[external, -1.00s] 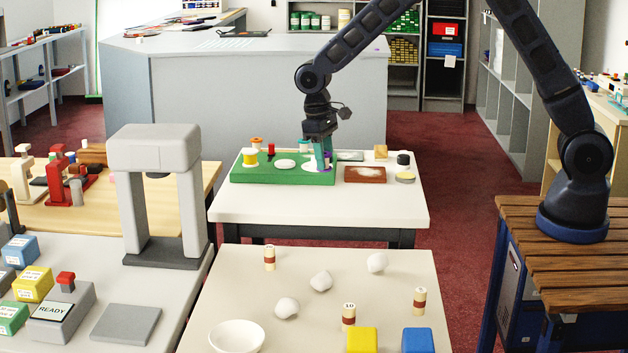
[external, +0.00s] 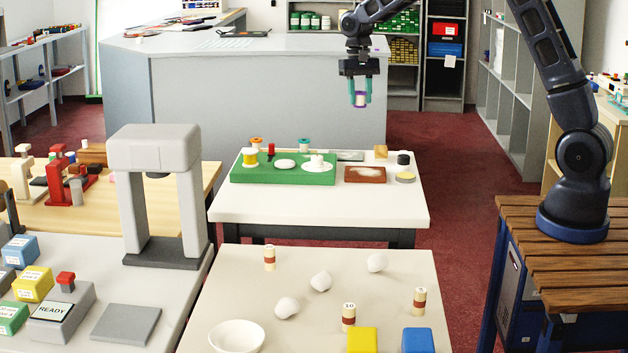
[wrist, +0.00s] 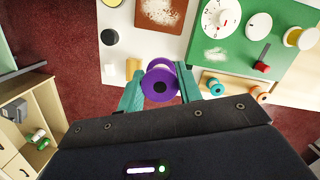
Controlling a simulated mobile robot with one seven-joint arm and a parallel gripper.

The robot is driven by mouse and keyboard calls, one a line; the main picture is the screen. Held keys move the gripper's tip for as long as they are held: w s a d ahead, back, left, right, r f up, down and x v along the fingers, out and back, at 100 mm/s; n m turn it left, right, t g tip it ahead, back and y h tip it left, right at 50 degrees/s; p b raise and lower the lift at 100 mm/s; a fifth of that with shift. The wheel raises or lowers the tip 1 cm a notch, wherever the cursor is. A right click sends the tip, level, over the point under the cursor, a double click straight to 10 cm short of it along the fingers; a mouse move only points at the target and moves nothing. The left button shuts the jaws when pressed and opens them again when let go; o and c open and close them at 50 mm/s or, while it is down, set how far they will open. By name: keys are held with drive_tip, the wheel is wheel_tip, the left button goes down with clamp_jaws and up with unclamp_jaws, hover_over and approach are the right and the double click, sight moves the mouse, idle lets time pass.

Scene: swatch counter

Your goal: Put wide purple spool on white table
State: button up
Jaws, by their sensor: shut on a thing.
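The wide purple spool (external: 360,100) hangs between the teal fingers of my gripper (external: 360,97), high in the air behind the white table (external: 300,208). In the wrist view the spool (wrist: 160,86) shows purple flanges with a pale winding, and the fingers of my gripper (wrist: 160,90) touch it on both sides. The fingers are shut on it. The white table's top holds a green board and several small items. It also shows in the wrist view (wrist: 112,22).
The green board (external: 262,177) carries a yellow spool (external: 250,157), white discs and a red-knobbed part. The table's front strip is bare. A nearer pale table (external: 240,290) holds blocks and a bowl.

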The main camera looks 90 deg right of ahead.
wheel_tip(320, 180, down, 18)
drive_tip(key=shift+f, duration=0.15)
idle(0.5)
drive_tip(key=shift+f, duration=0.15)
drive_tip(key=o, duration=1)
drive_tip(key=shift+o, duration=0.2)
